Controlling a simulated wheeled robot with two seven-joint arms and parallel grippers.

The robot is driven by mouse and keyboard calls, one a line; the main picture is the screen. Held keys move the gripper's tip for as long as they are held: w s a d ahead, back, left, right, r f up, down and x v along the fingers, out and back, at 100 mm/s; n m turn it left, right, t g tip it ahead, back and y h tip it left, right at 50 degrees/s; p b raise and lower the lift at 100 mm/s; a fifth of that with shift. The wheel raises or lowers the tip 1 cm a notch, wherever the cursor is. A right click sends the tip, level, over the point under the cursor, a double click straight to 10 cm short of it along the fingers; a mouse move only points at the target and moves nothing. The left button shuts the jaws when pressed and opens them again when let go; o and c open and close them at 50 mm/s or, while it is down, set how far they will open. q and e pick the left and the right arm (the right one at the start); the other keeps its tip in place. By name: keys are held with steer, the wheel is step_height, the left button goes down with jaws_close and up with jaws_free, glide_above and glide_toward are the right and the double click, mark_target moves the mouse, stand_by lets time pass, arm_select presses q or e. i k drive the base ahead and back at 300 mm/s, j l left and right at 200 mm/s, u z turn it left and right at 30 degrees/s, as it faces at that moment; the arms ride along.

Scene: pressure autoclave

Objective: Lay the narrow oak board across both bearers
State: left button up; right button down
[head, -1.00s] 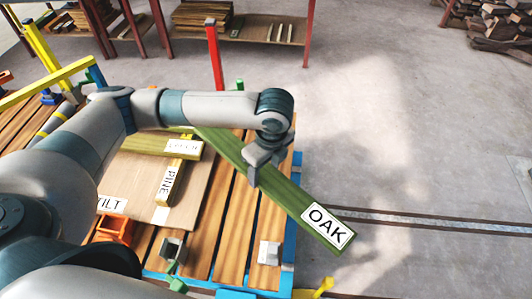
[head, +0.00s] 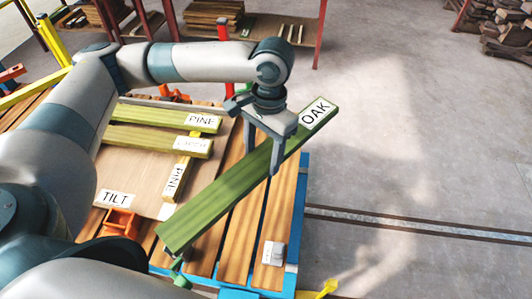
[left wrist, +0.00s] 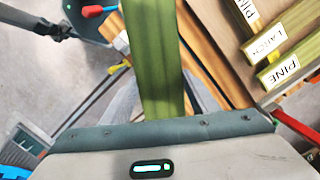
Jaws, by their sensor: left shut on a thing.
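The narrow oak board (head: 225,195) is green with a white OAK label at its upper right end. My left gripper (head: 263,148) is shut on it near the labelled end. The board slants from lower left to upper right above the slatted pallet top (head: 285,205). It also fills the upper middle of the left wrist view (left wrist: 155,65). Left of the gripper lie a green board labelled PINE (head: 150,116), another labelled LARCH (head: 145,142) and a short yellow piece labelled PINE (head: 182,170). I cannot tell which pieces are the bearers. My right gripper is not in view.
A brown sheet labelled TILT (head: 140,190) lies on the pallet, with an orange bracket (head: 120,222) at its front. A small white block (head: 272,252) sits near the front right corner. A red post (head: 223,34) stands behind. The floor at right is clear.

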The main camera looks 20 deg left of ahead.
mark_target(125, 165)
steer(key=u, duration=1.15)
steer(key=j, duration=0.35)
steer(key=i+j, duration=0.15)
steer(key=j, duration=0.25)
